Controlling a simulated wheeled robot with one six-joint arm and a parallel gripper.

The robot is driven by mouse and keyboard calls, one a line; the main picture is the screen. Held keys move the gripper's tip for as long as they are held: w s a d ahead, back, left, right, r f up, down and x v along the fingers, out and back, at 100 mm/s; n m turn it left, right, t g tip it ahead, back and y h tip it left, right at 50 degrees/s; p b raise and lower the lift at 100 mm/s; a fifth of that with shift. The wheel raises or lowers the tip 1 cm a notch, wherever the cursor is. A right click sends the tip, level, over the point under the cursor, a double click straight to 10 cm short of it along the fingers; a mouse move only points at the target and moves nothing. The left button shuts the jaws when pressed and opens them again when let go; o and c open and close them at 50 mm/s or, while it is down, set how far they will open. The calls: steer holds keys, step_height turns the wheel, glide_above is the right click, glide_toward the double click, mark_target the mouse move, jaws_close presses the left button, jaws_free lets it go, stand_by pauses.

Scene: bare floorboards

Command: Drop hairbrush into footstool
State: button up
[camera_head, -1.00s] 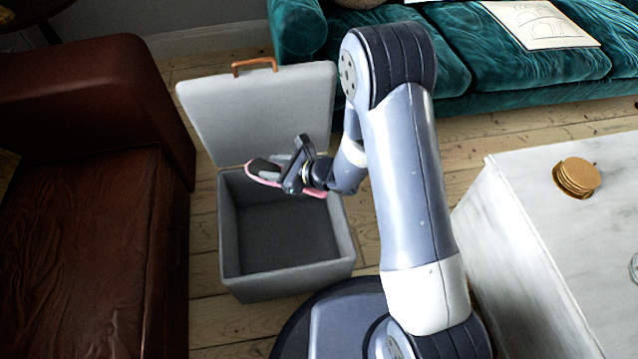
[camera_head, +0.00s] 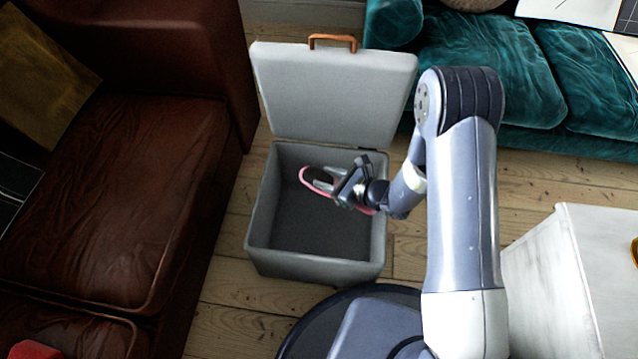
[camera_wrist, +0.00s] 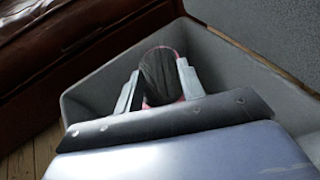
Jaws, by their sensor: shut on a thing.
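The footstool (camera_head: 259,221) is a grey box on the floorboards. Its lid (camera_head: 335,95), with an orange-brown handle, stands open at the back. The hairbrush (camera_head: 309,180) is pink with a dark head and is over the box opening in the head view. My gripper (camera_head: 333,184) is shut on the hairbrush, whose far part sticks out to the left. In the wrist view the hairbrush (camera_wrist: 161,75) shows between the two fingers (camera_wrist: 158,88), with the grey box wall (camera_wrist: 92,98) around it. The part of the hairbrush behind my gripper is partly hidden.
A brown leather sofa (camera_head: 130,190) stands close on the left. A teal sofa (camera_head: 490,65) is behind on the right. A white marble table (camera_head: 570,270) stands at the right. Bare floorboards (camera_head: 225,285) lie between them.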

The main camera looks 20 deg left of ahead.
steer(key=shift+f, duration=0.2)
steer(key=o, duration=1.1)
steer(key=p+v, duration=0.3)
steer(key=v, duration=0.8)
steer(key=shift+a+f, duration=0.1)
